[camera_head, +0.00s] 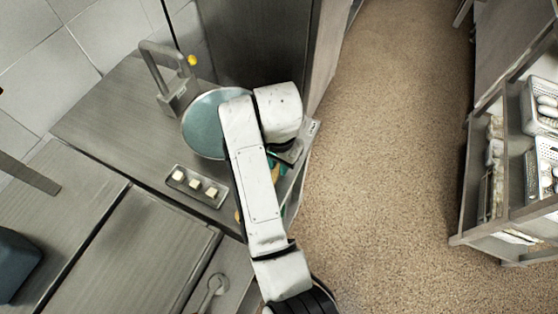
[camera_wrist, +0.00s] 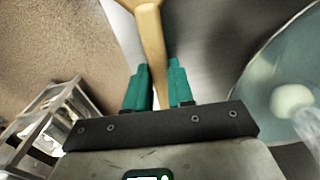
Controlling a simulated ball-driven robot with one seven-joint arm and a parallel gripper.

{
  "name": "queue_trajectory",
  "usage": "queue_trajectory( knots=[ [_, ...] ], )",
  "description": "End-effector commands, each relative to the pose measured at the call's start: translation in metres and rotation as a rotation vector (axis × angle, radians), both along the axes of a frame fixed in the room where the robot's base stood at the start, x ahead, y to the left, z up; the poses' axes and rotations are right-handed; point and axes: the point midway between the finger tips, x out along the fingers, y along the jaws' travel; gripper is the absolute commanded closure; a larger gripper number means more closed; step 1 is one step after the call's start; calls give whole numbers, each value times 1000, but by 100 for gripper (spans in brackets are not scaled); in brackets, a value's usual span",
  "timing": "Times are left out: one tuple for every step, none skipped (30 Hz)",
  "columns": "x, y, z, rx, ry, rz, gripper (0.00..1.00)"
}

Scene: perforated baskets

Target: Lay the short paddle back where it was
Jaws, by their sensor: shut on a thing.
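The short paddle (camera_wrist: 152,45) is a light wooden piece with a narrow handle and a wider end at the top edge of the wrist view. My gripper (camera_wrist: 160,85) has teal fingers on both sides of the handle and is shut on it. The wide end is cut off by the frame. In the head view my white arm covers the gripper and most of the area under it, above the right edge of the metal counter (camera_head: 120,115). I cannot tell whether the paddle touches the counter.
A round teal dish (camera_head: 203,128) lies on the counter beside my arm; a pale round thing (camera_wrist: 292,98) shows over it in the wrist view. A small tray (camera_head: 215,201) holds white cubes. A grey arched fixture (camera_head: 150,58) stands behind. Carpet (camera_head: 390,150) separates the counter from a shelf (camera_head: 480,225).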

Motion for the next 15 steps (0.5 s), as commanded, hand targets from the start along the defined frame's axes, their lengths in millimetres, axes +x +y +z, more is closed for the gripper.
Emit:
queue_trajectory(
  knots=[
    [0,0,0,0,0,0,100],
    [0,0,0,0,0,0,100],
    [0,0,0,0,0,0,100],
    [0,0,0,0,0,0,100],
    [0,0,-1,0,0,0,100],
    [0,0,-1,0,0,0,100],
    [0,0,-2,0,0,0,100],
    [0,0,-2,0,0,0,100],
    [0,0,-2,0,0,0,100],
    [0,0,-3,0,0,0,100],
    [0,0,-3,0,0,0,100],
    [0,0,-4,0,0,0,100],
    [0,0,-4,0,0,0,100],
    [0,0,-5,0,0,0,100],
    [0,0,-5,0,0,0,100]
  ],
)
